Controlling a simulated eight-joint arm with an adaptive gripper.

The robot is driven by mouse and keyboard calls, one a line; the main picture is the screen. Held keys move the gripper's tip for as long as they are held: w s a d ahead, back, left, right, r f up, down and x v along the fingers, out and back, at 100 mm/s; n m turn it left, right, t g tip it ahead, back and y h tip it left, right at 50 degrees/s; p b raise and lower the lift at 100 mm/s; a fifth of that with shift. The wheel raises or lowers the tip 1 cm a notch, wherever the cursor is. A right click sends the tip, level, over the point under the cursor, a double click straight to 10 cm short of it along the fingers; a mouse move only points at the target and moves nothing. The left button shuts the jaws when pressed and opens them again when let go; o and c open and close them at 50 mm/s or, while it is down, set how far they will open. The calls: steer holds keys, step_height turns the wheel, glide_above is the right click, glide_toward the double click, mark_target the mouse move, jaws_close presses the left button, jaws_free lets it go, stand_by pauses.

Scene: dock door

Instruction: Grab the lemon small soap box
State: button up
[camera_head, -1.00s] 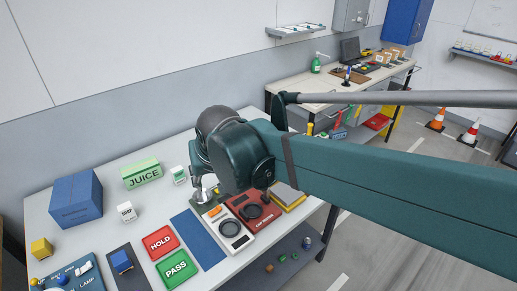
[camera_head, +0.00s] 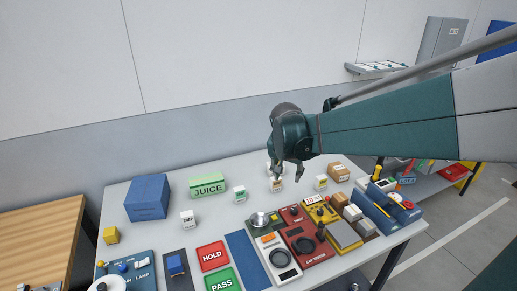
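Several small white boxes stand on the light table. One with a yellowish label (camera_head: 321,183) stands right of my gripper and looks like the lemon soap box, but its print is too small to read. Another with a tan-orange label (camera_head: 276,186) stands just below my gripper's left finger. A green-labelled one (camera_head: 239,194) stands further left, and a plain white one marked in black (camera_head: 188,219) stands left of that. My gripper (camera_head: 288,174) points down with its fingers apart and nothing seen between them. I cannot tell whether a finger touches the tan-orange box.
The table (camera_head: 150,240) also holds a blue box (camera_head: 148,198), a green JUICE carton (camera_head: 208,186), red HOLD (camera_head: 212,256) and green PASS (camera_head: 222,281) pads, a scale and a red tester (camera_head: 310,246). A cardboard box (camera_head: 339,172) stands behind right. Clear tabletop lies around the small boxes.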

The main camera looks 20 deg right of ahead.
steer(key=w+d+f+m+g+h+p, duration=0.1)
steer(key=w+d+f+m, duration=0.15)
steer(key=d, duration=0.25)
steer(key=w+d+f+m+g+p, duration=0.1)
steer(key=w+d+f+m, duration=0.1)
steer(key=w+d, duration=0.3)
steer(key=m+g+p, duration=0.1)
steer(key=m+p, duration=0.1)
steer(key=m, duration=0.2)
glide_toward(319, 177)
steer(key=shift+n, duration=0.25)
steer(key=x, duration=0.4)
steer(key=shift+w+a+f, duration=0.1)
steer(key=shift+w+f, duration=0.05)
steer(key=shift+f, duration=0.3)
steer(key=shift+d+f+g, duration=0.3)
steer(key=shift+d, duration=0.05)
steer(key=shift+f, duration=0.1)
steer(key=shift+x, duration=1.2)
